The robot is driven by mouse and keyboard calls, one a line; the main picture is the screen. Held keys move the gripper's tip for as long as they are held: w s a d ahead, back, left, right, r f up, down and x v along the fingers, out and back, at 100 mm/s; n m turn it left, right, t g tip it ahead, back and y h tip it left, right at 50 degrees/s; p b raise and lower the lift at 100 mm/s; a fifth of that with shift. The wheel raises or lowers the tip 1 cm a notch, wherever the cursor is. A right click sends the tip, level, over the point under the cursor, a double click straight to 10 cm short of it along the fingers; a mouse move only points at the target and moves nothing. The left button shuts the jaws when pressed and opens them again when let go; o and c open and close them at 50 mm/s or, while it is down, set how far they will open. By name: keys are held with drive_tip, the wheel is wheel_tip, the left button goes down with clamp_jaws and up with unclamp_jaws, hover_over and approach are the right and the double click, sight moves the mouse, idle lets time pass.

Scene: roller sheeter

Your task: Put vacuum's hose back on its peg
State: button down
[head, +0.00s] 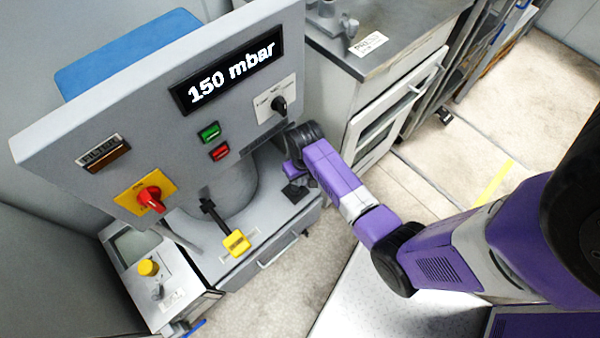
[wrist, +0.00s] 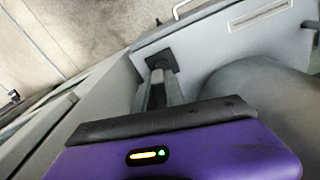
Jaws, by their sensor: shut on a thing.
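My gripper (head: 290,172) is at the machine's right side, just below the overhanging control panel, near the grey cylindrical body (head: 232,190). In the wrist view the gripper's purple body and black edge fill the bottom.
The grey control panel (head: 60,125) hangs close over the gripper, with a "150 mbar" display (head: 235,70) and a red switch (head: 150,197). A yellow-ended lever (head: 236,243) sticks out at the front. A grey cabinet (head: 395,100) stands behind right. Floor at right is open.

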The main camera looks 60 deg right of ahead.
wheel_tip(320, 180, down, 7)
drive_tip(key=b, duration=0.6)
drive_tip(key=shift+f+p, duration=0.1)
drive_tip(key=shift+p, duration=0.35)
idle(0.8)
drive_tip(key=shift+f+b, duration=1.35)
drive_tip(key=shift+f, duration=1)
idle(1.4)
drive_tip(key=c, duration=1.3)
unclamp_jaws()
drive_tip(key=shift+s+a+r+p, duration=0.1)
drive_tip(key=shift+r+p, duration=0.4)
drive_tip(key=shift+r, duration=1.45)
drive_tip(key=shift+s+r+p, duration=0.1)
drive_tip(key=shift+r+p, duration=0.4)
drive_tip(key=shift+r, duration=1.45)
